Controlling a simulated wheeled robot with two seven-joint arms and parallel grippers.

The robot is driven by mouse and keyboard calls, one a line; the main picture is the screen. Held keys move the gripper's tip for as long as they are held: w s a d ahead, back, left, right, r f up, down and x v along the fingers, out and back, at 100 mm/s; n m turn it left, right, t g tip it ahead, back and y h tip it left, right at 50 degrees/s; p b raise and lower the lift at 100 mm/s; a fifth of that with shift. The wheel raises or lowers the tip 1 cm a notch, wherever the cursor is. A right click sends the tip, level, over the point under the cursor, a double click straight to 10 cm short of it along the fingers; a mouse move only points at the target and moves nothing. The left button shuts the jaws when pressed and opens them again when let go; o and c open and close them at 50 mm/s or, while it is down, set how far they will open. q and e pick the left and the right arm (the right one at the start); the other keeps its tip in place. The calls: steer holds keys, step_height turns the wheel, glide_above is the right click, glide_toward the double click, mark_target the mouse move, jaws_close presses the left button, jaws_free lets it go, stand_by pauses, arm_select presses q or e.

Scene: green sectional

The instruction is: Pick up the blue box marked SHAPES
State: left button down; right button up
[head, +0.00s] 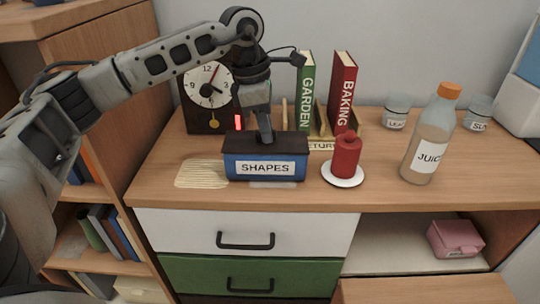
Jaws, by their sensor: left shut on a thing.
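The blue box marked SHAPES (233,170) stands near the front edge of the wooden cabinet top, with a dark lid and a white label facing me. My left gripper (266,136) comes down from above and is shut on the box at the middle of its lid. The fingertips are partly hidden at the lid. I cannot tell whether the box touches the surface. My right gripper is not in view.
A red candle (346,158) on a white dish stands close right of the box. A juice bottle (428,140) is farther right. Behind are a clock (197,112), a green GARDEN book (306,90) and a red BAKING book (343,90). A beige mat (200,175) lies left.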

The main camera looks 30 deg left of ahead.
arm_select(q)
steer(key=shift+r+p, duration=1.9)
steer(key=shift+r, duration=0.65)
